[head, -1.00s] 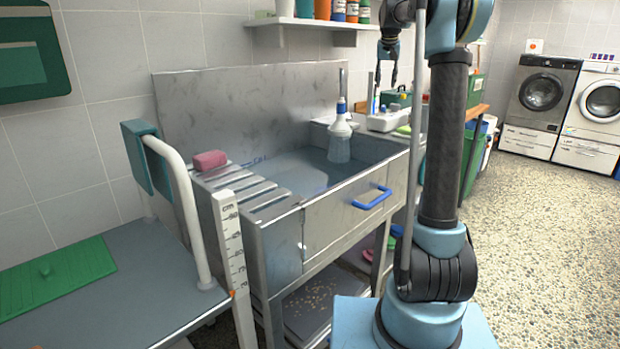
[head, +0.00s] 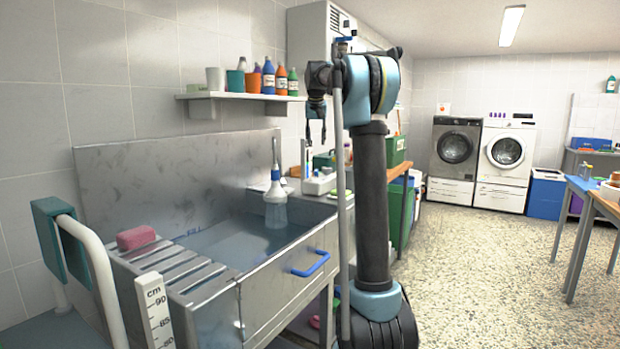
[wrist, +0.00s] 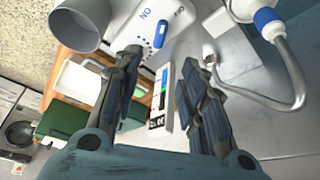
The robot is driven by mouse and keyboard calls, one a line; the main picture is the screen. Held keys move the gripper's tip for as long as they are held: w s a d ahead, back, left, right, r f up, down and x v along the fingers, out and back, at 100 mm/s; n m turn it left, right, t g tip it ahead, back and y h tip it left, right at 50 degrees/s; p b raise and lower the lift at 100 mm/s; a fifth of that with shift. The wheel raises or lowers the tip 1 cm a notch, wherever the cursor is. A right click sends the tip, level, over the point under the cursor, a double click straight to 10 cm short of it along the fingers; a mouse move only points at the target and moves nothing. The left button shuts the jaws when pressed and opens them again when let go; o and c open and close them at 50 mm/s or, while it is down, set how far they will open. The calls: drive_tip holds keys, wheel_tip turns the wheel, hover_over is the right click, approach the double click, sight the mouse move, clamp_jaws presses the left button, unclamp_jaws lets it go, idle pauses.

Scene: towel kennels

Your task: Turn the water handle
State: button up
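In the wrist view a white plate marked ON, with a second marking partly readable, carries a small blue lever (wrist: 160,33), which looks like the water handle. My gripper (wrist: 160,62) is open and empty. Its two dark fingers stand apart, with the lever just beyond the gap between their tips and no contact visible. In the head view my gripper (head: 316,132) points down above the back of the steel tub (head: 205,285). The lever cannot be made out with certainty there.
A white-and-blue nozzle with a grey hose (wrist: 298,85) is right of the plate in the wrist view. A shelf with bottles (head: 245,97) is left of my arm. A pink sponge (head: 136,237) lies on the tub's slats. Open floor (head: 480,270) lies to the right.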

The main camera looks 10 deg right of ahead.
sight(316, 170)
drive_tip(key=x, duration=1.6)
drive_tip(key=shift+f, duration=0.1)
clamp_jaws()
